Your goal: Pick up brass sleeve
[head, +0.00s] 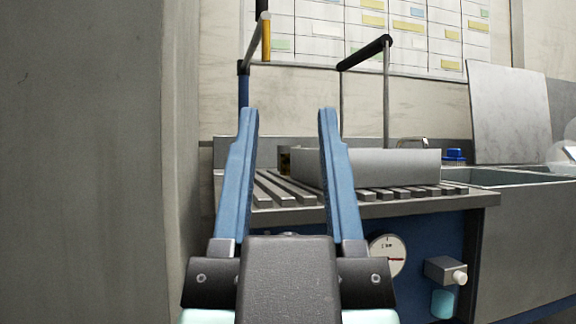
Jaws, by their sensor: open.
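My gripper (288,112) is in the head view, with its two blue fingers pointing up and wide apart. It is open and nothing shows held between the fingers. A small, dark brass-coloured cylinder (284,160), which looks like the brass sleeve, shows in the gap between the fingers. It appears to stand upright on the slatted drainboard (275,190), at the left end of a grey tray. It is beyond the gripper and apart from the fingers. Its exact distance is hard to tell.
The grey tray (390,165) with a tall black-topped handle (365,52) stands on the drainboard. A blue-capped item (454,157) and a sink (510,178) are to the right. A bent pole (243,88) rises behind the left finger. A grey wall (85,160) fills the left.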

